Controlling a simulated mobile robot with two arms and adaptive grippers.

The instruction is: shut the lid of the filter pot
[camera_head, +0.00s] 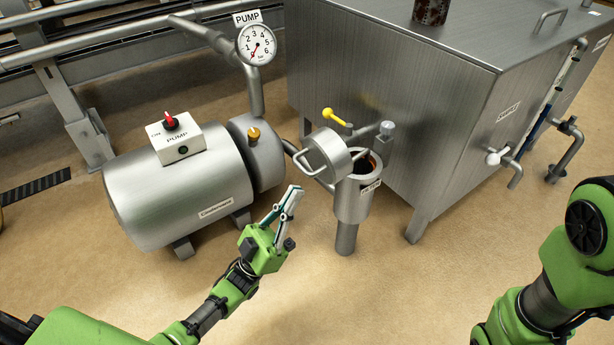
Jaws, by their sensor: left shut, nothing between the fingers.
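The filter pot (352,205) is a narrow steel cylinder on a post, in the middle of the head view. Its round steel lid (329,152) stands open, tilted up on the left side of the pot's mouth, with a loop handle on its left face. Part of the dark, orange-brown inside of the pot shows to the right of the lid. My left gripper (289,201) is shut and empty, to the left of the pot and below the lid, apart from both. My right arm comes in at the right edge; its gripper is out of the picture.
A steel pump tank (178,196) with a switch box (176,138) stands to the left. A pressure gauge (257,45) is above it. A yellow-handled valve (336,117) sits behind the lid. A large steel tank (400,85) stands behind right. The floor in front is clear.

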